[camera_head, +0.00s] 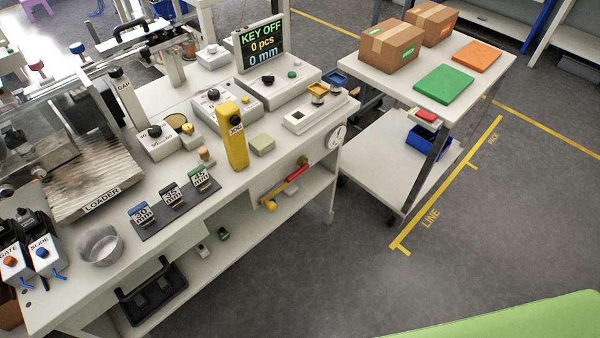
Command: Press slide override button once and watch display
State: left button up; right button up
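The slide override button is the blue button (42,253) on a white box labelled SLIDE (45,241) at the left end of the bench. A similar box labelled GATE (10,250) with an orange button stands just left of it. Black parts sit behind both boxes. The display (262,45) stands upright at the back of the bench and reads "KEY OFF", "0 pcs", "0 mm". Neither of my grippers shows in the head view, and nothing is seen touching the blue button.
A metal bowl (100,244) stands right of the SLIDE box. The loader (90,175) is behind it. Gauge blocks on a dark mat (172,210) and a yellow pendant (232,135) stand farther right. A cart (465,60) holds boxes.

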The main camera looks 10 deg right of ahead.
aim_at(41, 251)
jog(key=u, duration=1.6)
